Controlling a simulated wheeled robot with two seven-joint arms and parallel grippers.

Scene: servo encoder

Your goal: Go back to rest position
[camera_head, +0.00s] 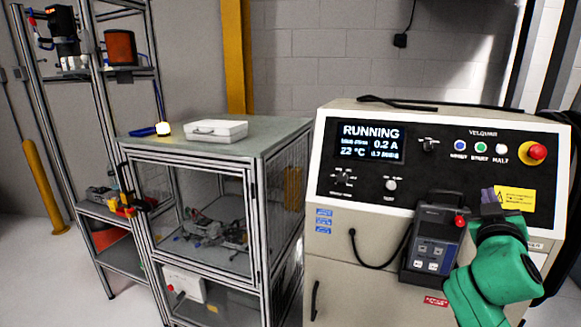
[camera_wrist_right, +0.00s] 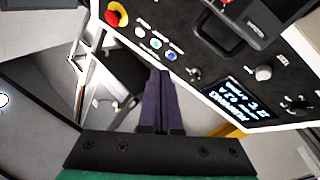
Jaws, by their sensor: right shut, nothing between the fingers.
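My right gripper (camera_head: 490,200) comes in from the lower right on a green arm, in front of the control panel. In the right wrist view its two dark fingers (camera_wrist_right: 160,98) are together with nothing between them. The beige control cabinet (camera_head: 440,160) has a lit screen (camera_head: 369,142) reading RUNNING, 0.2 A and 22 °C. A grey handheld pendant (camera_head: 433,240) hangs on the cabinet front, just left of my right gripper. My left gripper is not in view.
A red emergency button (camera_head: 537,152) is at the panel's right. Left of the cabinet stands a framed glass enclosure (camera_head: 205,205) with a white case (camera_head: 216,130) on top. A shelf rack (camera_head: 122,75) and yellow post (camera_head: 45,188) are farther left. The floor at lower left is clear.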

